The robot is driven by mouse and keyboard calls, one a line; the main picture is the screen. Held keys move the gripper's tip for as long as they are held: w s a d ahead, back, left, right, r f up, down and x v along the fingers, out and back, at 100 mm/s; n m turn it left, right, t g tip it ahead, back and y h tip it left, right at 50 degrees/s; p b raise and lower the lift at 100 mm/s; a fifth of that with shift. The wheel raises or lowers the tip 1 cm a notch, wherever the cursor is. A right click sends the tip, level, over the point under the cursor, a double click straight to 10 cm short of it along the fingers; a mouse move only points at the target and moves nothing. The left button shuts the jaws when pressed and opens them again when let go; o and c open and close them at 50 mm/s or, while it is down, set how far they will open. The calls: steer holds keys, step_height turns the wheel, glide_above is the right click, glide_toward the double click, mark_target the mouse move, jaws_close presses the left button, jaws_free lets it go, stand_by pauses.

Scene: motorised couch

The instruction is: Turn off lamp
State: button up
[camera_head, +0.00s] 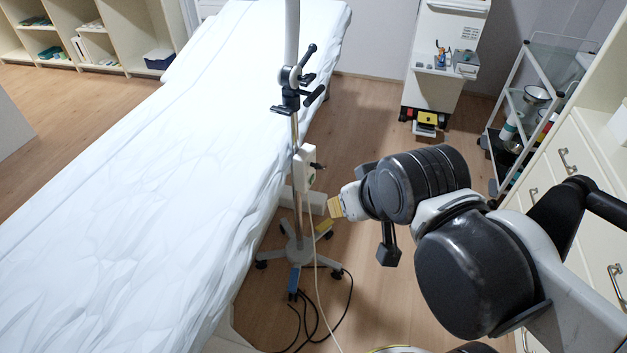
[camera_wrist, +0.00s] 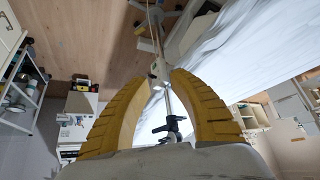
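The lamp's stand is a thin upright pole (camera_head: 292,130) on a wheeled base (camera_head: 298,252), beside the couch. A white box (camera_head: 307,168) with a small black knob or lever is fixed on the pole, and black clamp handles (camera_head: 298,88) sit above it. The lamp's head is out of view. My gripper (camera_head: 335,207) has yellow fingers and is right of the pole, lower in the picture than the box. In the wrist view my gripper (camera_wrist: 161,78) is open and empty. The white box (camera_wrist: 158,70) appears beyond the gap between the fingertips, seemingly apart from them.
The white-covered couch (camera_head: 150,160) fills the left. Cables (camera_head: 318,310) lie on the floor by the stand. A cart (camera_head: 530,100) and drawer cabinet (camera_head: 565,165) stand at right, with a white unit (camera_head: 445,50) behind. Shelves (camera_head: 95,35) stand at back left.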

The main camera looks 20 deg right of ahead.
steer(key=shift+w+r, duration=0.15)
steer(key=shift+w, duration=0.05)
jaws_close()
steer(key=w+d+r+m+g+y+p, duration=0.25)
steer(key=w+m, duration=0.45)
steer(key=w, duration=0.5)
steer(key=w+d+f+m+y, duration=0.1)
steer(key=w+d+f+m, duration=0.15)
steer(key=w, duration=0.35)
steer(key=w+d+f+m, duration=0.1)
steer(key=w+f+m, duration=0.25)
steer(key=w, duration=0.25)
steer(key=w+d+f+m+y+p, duration=0.1)
steer(key=w+d+f+m, duration=0.1)
steer(key=f, duration=0.6)
steer(key=w+d+f+m+y+p, duration=0.1)
steer(key=w+d+f+m+y, duration=0.1)
steer(key=f, duration=0.6)
steer(key=w+d+f+m+y+p, duration=0.1)
steer(key=w+d+f+m, duration=0.3)
steer(key=d+f+m, duration=0.2)
step_height(320, 180, down, 2)
steer(key=shift+d+f+g+y, duration=0.1)
steer(key=shift+d+g+y, duration=0.25)
steer(key=shift+d, duration=0.25)
